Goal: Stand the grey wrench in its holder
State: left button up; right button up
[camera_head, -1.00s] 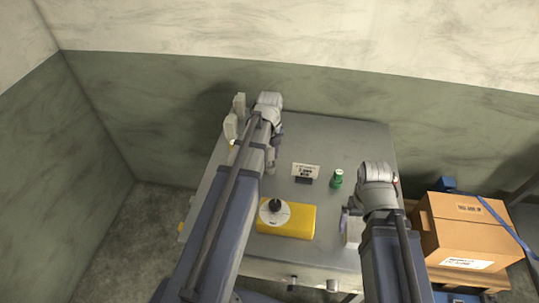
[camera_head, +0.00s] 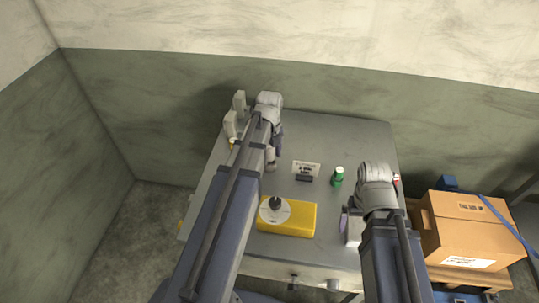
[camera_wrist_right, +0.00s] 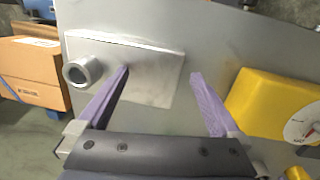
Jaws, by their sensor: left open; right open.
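My right gripper (camera_wrist_right: 160,73) is open, with its two purple fingers apart and nothing between them. In the right wrist view its left fingertip overlaps a grey metal plate or block (camera_wrist_right: 150,66) that has a round open tube (camera_wrist_right: 85,70) at its left end; this may be the holder. Contact cannot be told. In the head view my right gripper (camera_head: 347,222) is beside a pale block (camera_head: 353,236), partly hidden by the arm. My left gripper (camera_head: 272,155) is open over the table's left half, mostly hidden by its arm. I cannot make out the grey wrench.
A yellow box with a dial (camera_head: 290,222) lies between the arms on the grey table (camera_head: 345,140). A small sign (camera_head: 305,169) and a green bottle (camera_head: 337,177) stand behind it. A cardboard box (camera_head: 465,232) is right of the table.

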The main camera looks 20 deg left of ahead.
pick_arm(q)
jog(key=shift+r, duration=0.15)
pick_arm(e)
jog(key=shift+r, duration=0.15)
pick_arm(q)
notch_tip(320, 180, up, 8)
jog(key=p, duration=0.8)
jog(key=shift+f, duration=0.2)
pick_arm(e)
notch_tip(320, 180, up, 8)
jog(key=shift+f, duration=0.25)
pick_arm(q)
jog(key=shift+f, duration=0.15)
pick_arm(e)
jog(key=shift+f, duration=0.1)
pick_arm(q)
notch_tip(320, 180, down, 8)
jog(key=b, duration=0.8)
pick_arm(e)
notch_tip(320, 180, down, 8)
jog(key=shift+r, duration=0.1)
pick_arm(q)
jog(key=shift+r, duration=0.35)
pick_arm(e)
jog(key=shift+r, duration=0.25)
